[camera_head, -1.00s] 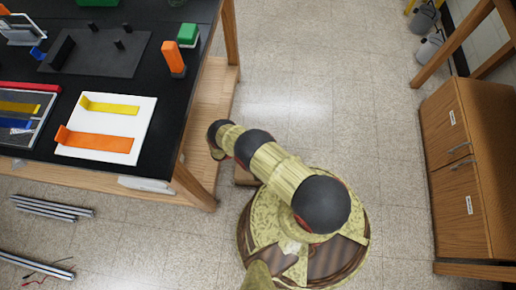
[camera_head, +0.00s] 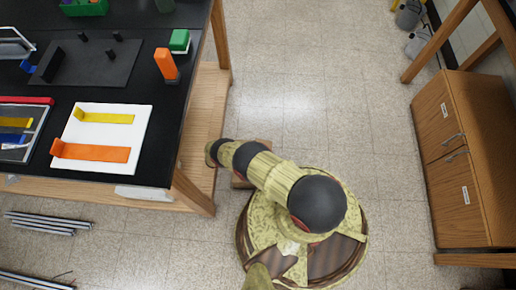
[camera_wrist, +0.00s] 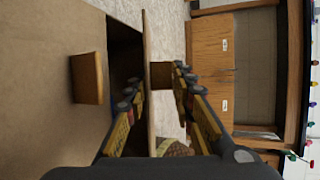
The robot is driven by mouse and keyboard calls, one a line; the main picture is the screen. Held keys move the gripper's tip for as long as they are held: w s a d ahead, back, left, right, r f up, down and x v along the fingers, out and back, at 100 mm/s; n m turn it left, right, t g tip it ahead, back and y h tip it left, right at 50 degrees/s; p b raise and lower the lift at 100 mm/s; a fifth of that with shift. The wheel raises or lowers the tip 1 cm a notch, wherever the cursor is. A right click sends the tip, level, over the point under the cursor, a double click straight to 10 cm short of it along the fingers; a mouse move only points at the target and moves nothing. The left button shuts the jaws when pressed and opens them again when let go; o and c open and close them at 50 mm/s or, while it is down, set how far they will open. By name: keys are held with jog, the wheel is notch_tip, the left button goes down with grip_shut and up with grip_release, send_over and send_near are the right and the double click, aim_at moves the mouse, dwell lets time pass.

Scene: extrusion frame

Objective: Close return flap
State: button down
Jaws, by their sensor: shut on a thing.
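In the wrist view, a thin wooden panel (camera_wrist: 148,110), which looks like the flap, stands edge-on between my fingers, swung out from a broad brown face. A small wooden block (camera_wrist: 162,76) sits on its right side, between the fingertips. My gripper (camera_wrist: 158,85) is shut on the flap, with one finger on each side of the panel and block. A dark opening (camera_wrist: 124,45) shows left of the panel. In the head view my gripper is hidden by my arm and the table, and the flap cannot be made out.
The broad brown face (camera_wrist: 50,100) carries another wooden block (camera_wrist: 88,78). A black-topped table (camera_head: 120,170) stands at the left, holding a white board (camera_head: 140,120). A wooden cabinet (camera_head: 455,190) stands at the right.

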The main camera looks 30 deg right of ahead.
jog(key=c, duration=1.6)
grip_release()
jog(key=shift+o, duration=0.2)
jog(key=shift+a, duration=0.1)
jog(key=v, duration=1.2)
jog(key=shift+c, duration=0.5)
